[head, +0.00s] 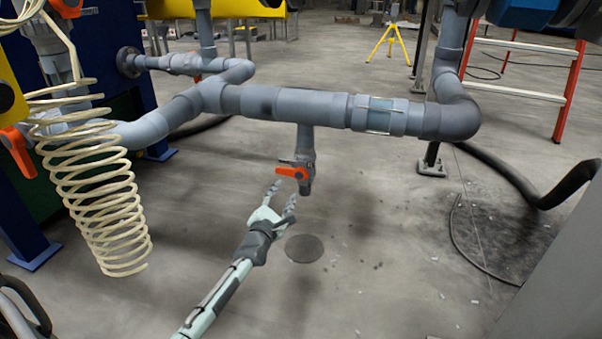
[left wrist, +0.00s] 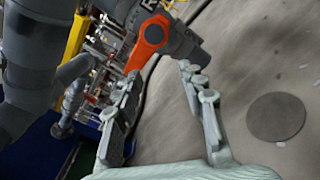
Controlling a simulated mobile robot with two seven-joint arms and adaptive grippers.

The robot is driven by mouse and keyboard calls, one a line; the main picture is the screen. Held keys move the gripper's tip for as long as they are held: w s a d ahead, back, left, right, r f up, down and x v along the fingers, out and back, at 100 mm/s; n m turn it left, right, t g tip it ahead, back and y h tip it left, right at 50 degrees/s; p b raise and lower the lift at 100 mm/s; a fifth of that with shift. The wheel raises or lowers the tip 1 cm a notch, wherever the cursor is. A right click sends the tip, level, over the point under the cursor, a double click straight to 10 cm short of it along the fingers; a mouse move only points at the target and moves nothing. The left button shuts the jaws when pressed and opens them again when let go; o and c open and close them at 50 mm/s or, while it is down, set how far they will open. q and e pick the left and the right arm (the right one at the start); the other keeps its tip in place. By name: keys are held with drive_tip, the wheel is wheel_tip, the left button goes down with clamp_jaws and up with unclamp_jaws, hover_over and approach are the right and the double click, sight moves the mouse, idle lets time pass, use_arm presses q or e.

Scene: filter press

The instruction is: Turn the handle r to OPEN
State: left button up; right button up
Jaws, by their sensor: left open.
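The orange handle r (head: 292,172) sits on a small grey valve (head: 305,158) that hangs below the horizontal grey pipe. The handle points to the left and lies roughly crosswise to the downward stub. In the left wrist view the orange handle (left wrist: 150,40) shows near the top, with part of a letter R beside it. My left gripper (head: 283,196) is open and empty, just below the handle, fingers pointing up toward it. In the left wrist view its two fingers (left wrist: 161,76) spread below the handle, with a gap visible. My right gripper is not in view.
A pale coiled hose (head: 105,205) hangs at the left, beside another orange handle (head: 18,150). The thick grey pipe (head: 290,105) runs across above my gripper. A round floor cover (head: 304,248) lies below. A black hose (head: 520,185) lies at the right. Floor around the valve is open.

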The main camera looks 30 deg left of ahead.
sight(287, 173)
use_arm(q)
drive_tip(key=w+a+r+m, duration=0.1)
drive_tip(key=w+m, duration=0.1)
drive_tip(key=m, duration=0.1)
drive_tip(key=w+a+r+m, duration=0.1)
drive_tip(key=w+m, duration=0.1)
drive_tip(key=m, duration=0.1)
drive_tip(key=w+m, duration=0.3)
drive_tip(key=shift+a+r, duration=0.4)
clamp_jaws()
